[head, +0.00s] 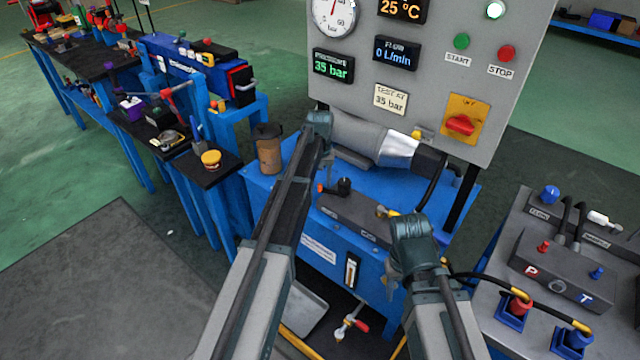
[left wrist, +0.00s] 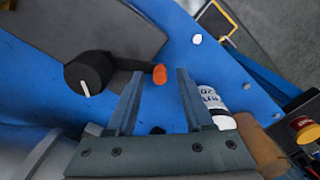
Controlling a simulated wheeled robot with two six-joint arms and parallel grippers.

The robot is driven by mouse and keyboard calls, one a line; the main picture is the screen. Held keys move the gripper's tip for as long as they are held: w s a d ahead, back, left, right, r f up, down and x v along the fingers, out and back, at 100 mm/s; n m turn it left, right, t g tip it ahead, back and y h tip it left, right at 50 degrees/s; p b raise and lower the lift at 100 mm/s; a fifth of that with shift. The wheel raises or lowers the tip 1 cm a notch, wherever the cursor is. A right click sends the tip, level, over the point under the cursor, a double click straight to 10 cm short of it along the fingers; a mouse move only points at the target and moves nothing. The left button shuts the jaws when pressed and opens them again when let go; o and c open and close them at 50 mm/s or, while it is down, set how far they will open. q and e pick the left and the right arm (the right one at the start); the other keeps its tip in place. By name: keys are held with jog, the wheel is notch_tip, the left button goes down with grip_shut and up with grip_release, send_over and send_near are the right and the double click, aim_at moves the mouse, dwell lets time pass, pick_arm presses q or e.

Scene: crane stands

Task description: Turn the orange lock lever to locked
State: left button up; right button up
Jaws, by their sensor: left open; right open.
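In the left wrist view, my left gripper (left wrist: 160,78) is open. Its two fingers stand on either side of the orange tip, with visible gaps; I cannot tell how deep they reach. My right gripper (head: 412,235) hangs over the stand's right side, fingers not clearly visible.
A grey control panel (head: 400,130) with gauges and an orange-red switch (head: 462,124) rises behind. A hose unit (head: 560,265) stands right.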

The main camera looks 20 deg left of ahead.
pick_arm(q)
grip_shut()
dwell(1.3)
